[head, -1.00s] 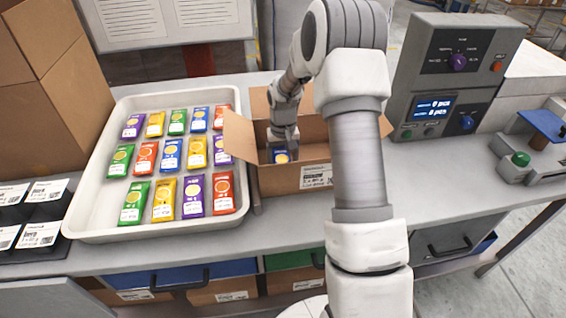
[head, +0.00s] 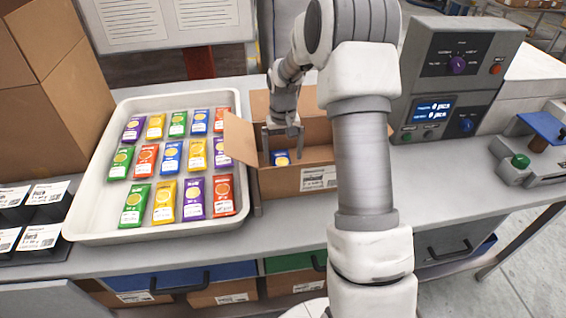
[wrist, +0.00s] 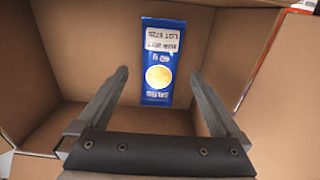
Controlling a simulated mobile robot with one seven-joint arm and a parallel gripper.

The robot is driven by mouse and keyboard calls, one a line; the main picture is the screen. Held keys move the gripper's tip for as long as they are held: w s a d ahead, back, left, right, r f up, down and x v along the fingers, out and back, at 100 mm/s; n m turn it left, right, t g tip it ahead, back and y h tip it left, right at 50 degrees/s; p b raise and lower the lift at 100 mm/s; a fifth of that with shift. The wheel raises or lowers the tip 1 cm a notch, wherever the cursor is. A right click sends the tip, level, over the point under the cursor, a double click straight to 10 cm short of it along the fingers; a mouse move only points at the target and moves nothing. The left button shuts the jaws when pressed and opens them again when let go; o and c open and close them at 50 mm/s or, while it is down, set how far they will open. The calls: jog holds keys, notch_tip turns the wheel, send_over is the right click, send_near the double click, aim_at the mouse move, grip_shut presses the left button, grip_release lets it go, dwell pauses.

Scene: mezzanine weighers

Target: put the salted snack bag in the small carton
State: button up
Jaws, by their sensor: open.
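The small carton (head: 290,181) stands open on the bench with its flaps out. A blue snack bag (head: 281,158) lies inside it, with upside-down lettering that looks like "salted" in the wrist view (wrist: 158,104). The bag rests on the carton floor near one wall, label up. My gripper (head: 284,143) is at the carton's mouth, above the bag. In the wrist view my gripper (wrist: 160,76) is open and empty, with one finger on each side of the bag and clear gaps between. My arm hides the carton's right part in the head view.
A white tray (head: 88,206) with several coloured bags, blue ones among them, stands left of the carton. A weigher (head: 450,75) stands at the right, and brown boxes (head: 60,70) at the far left. Bare bench (head: 290,228) lies in front of the carton.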

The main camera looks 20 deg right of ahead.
jog(key=s+a+r+t, duration=0.1)
jog(key=s+a+r, duration=0.1)
jog(key=s+r, duration=0.35)
jog(key=s+a+r+n+t, duration=0.1)
jog(key=s+r, duration=0.1)
jog(key=r, duration=0.6)
jog(key=s+a+r, duration=0.2)
jog(key=s+r, duration=0.2)
jog(key=r, duration=0.3)
jog(key=s+a+r+t, duration=0.1)
jog(key=s+a, duration=0.1)
jog(key=s, duration=0.6)
jog(key=s+a+r+n+t, duration=0.1)
jog(key=s+a+t, duration=0.1)
jog(key=s, duration=0.7)
jog(key=shift+a+r+t, duration=0.15)
jog(key=shift+r+t, duration=0.1)
jog(key=shift+t, duration=0.05)
